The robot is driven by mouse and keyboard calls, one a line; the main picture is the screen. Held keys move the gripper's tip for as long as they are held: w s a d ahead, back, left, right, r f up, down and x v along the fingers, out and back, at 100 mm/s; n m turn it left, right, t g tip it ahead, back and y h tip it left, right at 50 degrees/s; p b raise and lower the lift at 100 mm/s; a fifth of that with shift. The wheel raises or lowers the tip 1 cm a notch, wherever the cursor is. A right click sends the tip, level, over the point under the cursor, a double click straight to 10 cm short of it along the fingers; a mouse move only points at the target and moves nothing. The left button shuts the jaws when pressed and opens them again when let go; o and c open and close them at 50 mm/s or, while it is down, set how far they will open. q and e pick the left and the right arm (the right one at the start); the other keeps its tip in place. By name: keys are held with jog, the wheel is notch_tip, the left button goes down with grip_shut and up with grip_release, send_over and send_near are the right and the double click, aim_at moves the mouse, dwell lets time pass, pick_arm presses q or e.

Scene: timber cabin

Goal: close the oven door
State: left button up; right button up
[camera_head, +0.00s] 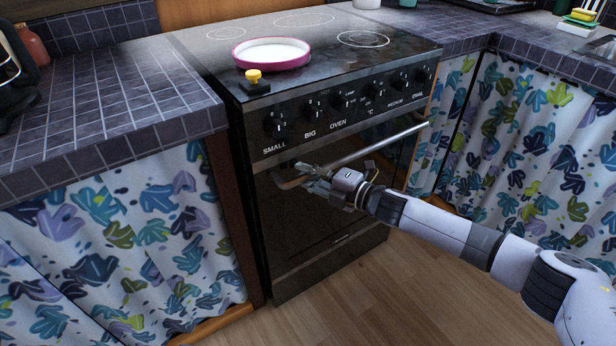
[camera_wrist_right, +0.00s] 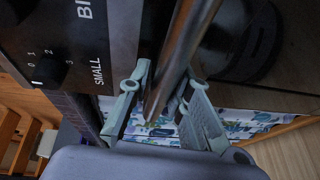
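The oven (camera_head: 320,150) stands between two tiled counters. Its dark door (camera_head: 325,225) is upright and looks flush or nearly flush with the oven front; I cannot tell if a small gap remains. The metal handle (camera_head: 380,142) runs across the top of the door. My right gripper (camera_head: 305,180) is at the handle's left end. In the right wrist view the handle (camera_wrist_right: 180,55) passes between the two spread fingers of the right gripper (camera_wrist_right: 160,100), with room visible on the sides. My left gripper is not in view.
A pink-rimmed round dish (camera_head: 271,54) and a small yellow-topped object (camera_head: 253,80) are on the stovetop. Patterned curtains (camera_head: 130,240) hang under the counters on both sides. The wooden floor (camera_head: 400,290) before the oven is clear apart from my arm above it.

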jog(key=shift+o, duration=0.6)
jog(key=shift+w+a, duration=0.15)
jog(key=shift+o, duration=1.2)
jog(key=shift+s, duration=0.2)
jog(key=v, duration=1.2)
jog(key=shift+w+f, duration=0.1)
